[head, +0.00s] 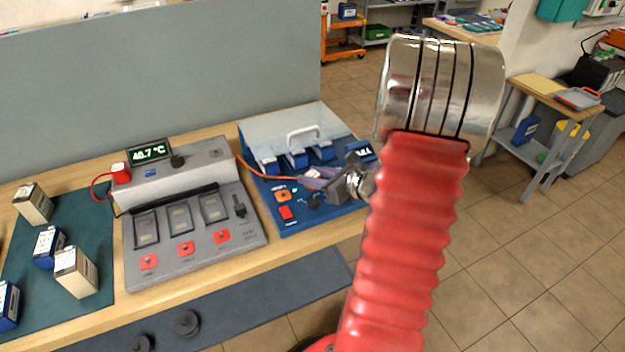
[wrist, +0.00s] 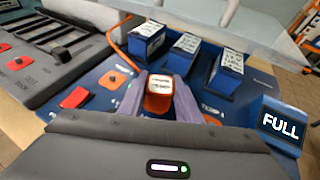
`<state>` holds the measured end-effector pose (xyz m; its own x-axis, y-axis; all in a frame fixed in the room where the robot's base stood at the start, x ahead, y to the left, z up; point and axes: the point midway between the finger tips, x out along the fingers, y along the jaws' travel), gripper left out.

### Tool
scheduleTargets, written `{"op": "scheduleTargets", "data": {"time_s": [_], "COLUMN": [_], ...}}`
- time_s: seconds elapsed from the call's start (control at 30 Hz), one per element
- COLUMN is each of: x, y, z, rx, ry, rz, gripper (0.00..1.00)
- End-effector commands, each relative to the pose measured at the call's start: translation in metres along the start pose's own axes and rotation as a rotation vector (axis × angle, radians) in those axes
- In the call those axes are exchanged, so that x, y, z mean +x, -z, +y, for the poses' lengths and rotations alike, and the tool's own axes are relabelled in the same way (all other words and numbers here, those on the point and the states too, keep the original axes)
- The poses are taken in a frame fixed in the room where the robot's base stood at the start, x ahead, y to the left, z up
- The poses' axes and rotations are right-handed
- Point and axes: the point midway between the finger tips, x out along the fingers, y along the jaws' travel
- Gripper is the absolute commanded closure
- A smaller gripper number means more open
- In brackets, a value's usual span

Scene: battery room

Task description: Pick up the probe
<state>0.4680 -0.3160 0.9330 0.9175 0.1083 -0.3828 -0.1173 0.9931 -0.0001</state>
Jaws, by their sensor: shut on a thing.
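The probe (wrist: 159,95) is a small orange body with a white, marked top, and an orange cable runs to it. It sits between the two purple fingers of my gripper (wrist: 158,86), which are shut on it. In the head view my gripper (head: 317,178) is over the front part of the blue charging station (head: 325,216), and the probe is mostly hidden by the fingers. I cannot tell whether the probe's lower end touches the panel.
Several blue batteries (wrist: 185,54) stand in the station behind the probe, under a raised clear cover with a handle (head: 303,133). A display reading FULL (wrist: 281,124) is at the right. A grey tester (head: 190,225) reading 40.7 °C stands to the left.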

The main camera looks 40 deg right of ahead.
Motion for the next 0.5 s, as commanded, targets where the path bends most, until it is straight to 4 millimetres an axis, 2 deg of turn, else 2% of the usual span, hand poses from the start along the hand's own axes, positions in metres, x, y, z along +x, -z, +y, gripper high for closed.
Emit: {"op": "scheduleTargets", "data": {"time_s": [0.27, 0.5], "x": [-0.002, -0.009], "y": [-0.005, -0.023], "z": [0.0, 0.0], "rx": [-0.001, -0.004], "ry": [0.0, 0.001], "rz": [-0.001, -0.001], "gripper": [0.95, 0.95]}}
